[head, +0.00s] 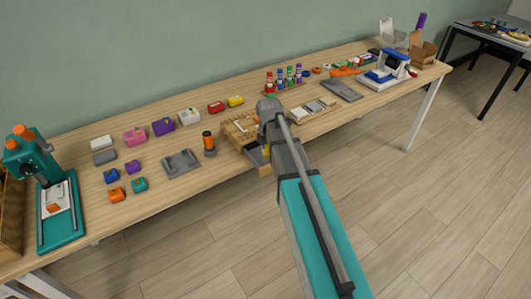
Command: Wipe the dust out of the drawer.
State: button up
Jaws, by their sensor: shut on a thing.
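A small wooden drawer box (236,130) stands on the workbench, left of my wrist. Its drawer (254,157) is pulled out at the front edge, with a grey inside. My arm reaches over it from the lower right, and my gripper (266,146) points down at the open drawer, mostly hidden behind my own wrist. A bit of a yellow thing (267,153) shows at the fingertips, in or just above the drawer. My gripper is shut on it. Dust in the drawer cannot be made out at this size.
The workbench (100,225) carries several coloured boxes left of the drawer box, a grey holder (182,163) and an orange-black cylinder (209,143). A teal press (40,185) stands at far left. Floor in front is clear.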

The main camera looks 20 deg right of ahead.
dwell(0.3)
jog(key=shift+r+p, duration=3)
jog(key=shift+p, duration=0.05)
jog(key=shift+r+p, duration=1.5)
jog(key=shift+r, duration=0.05)
jog(key=shift+s+f, duration=0.1)
